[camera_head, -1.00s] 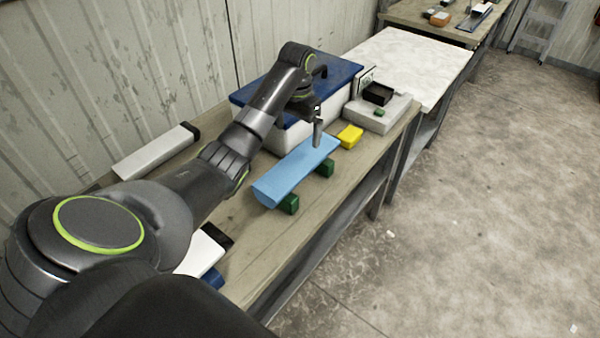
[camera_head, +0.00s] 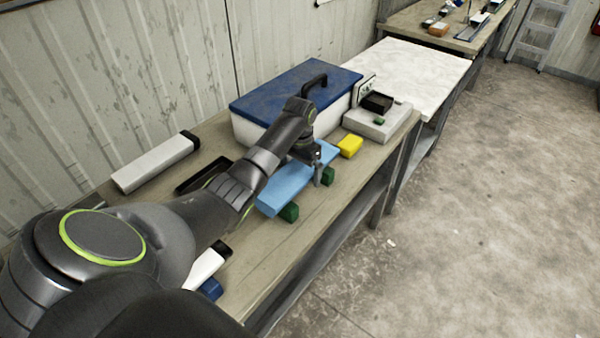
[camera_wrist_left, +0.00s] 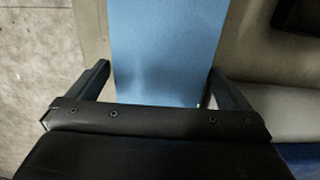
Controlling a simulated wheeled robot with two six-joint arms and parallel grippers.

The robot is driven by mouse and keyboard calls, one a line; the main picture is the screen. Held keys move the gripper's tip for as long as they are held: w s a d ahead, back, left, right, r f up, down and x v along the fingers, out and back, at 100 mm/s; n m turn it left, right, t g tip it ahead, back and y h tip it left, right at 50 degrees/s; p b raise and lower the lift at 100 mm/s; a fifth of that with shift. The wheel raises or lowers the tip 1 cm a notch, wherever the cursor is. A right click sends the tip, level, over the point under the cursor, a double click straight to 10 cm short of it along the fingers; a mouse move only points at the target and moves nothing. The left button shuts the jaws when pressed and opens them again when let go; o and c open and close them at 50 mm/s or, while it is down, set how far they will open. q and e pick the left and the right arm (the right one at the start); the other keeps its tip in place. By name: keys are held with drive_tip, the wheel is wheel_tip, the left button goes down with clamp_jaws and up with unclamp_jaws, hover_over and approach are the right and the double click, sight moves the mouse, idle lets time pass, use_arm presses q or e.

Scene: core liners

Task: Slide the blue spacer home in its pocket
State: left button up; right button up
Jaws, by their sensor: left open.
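A long light-blue piece (camera_head: 285,187) rests on green blocks (camera_head: 289,212) on the wooden bench. In the left wrist view, the open fingers of the left gripper (camera_wrist_left: 162,84) stand one on each side of the light-blue piece (camera_wrist_left: 165,45), with nothing clamped. A small dark-blue part (camera_head: 210,289) lies at the near end of the bench, partly hidden by my arm. I cannot make out a pocket. My right gripper is not in view.
A blue-lidded white box (camera_head: 290,92) stands behind the piece. A yellow block (camera_head: 350,146) and a pale device (camera_head: 383,124) sit beyond its far end. Open floor is right.

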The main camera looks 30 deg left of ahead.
use_arm(q)
drive_tip(key=shift+c, duration=0.3)
drive_tip(key=c, duration=0.8)
